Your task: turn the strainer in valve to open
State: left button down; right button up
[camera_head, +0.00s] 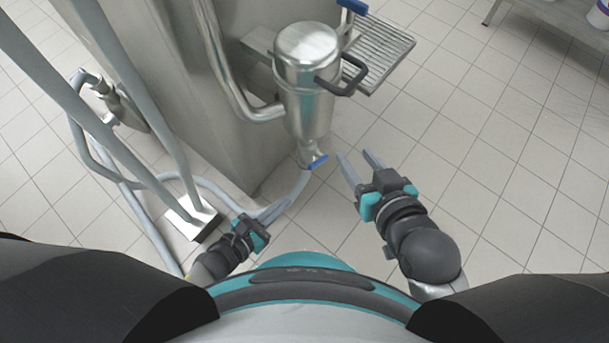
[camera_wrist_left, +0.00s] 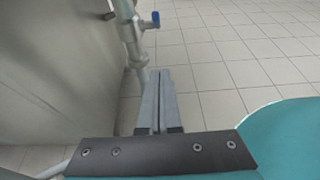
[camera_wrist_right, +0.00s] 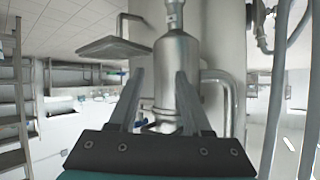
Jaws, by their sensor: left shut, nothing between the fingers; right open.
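The strainer (camera_head: 306,95) is a steel canister with a lid and a dark handle, upright beside a steel column. A blue-handled valve (camera_head: 318,161) sits on its lower outlet. Another blue handle (camera_head: 353,6) shows behind the lid; I cannot tell which one the task names. A blue valve handle also shows in the left wrist view (camera_wrist_left: 155,20), beyond the fingertips. My left gripper (camera_head: 284,206) is shut and empty, below the lower valve and apart from it. My right gripper (camera_head: 354,157) is open and empty, right of the lower valve. The canister shows beyond its fingers in the right wrist view (camera_wrist_right: 177,65).
A slotted steel tray (camera_head: 375,55) juts out behind the strainer. A curved steel pipe (camera_head: 222,75) runs into the strainer's left side. Grey hoses (camera_head: 85,150) hang at the left. Tiled floor (camera_head: 500,200) at the right is free.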

aim_at(319, 162)
pick_arm(q)
jog(key=w+d+b, duration=0.1)
jog(key=w+d, duration=0.4)
jog(key=w, duration=0.2)
jog(key=shift+w+d+r, duration=0.2)
jog(key=shift+w+r, duration=0.05)
pick_arm(e)
jog(key=a+r+t, duration=0.1)
jog(key=a+t+y, duration=0.1)
jog(key=t, duration=0.1)
jog(key=shift+a+r, duration=0.25)
jog(key=shift+r, duration=0.1)
jog(key=shift+y, duration=0.3)
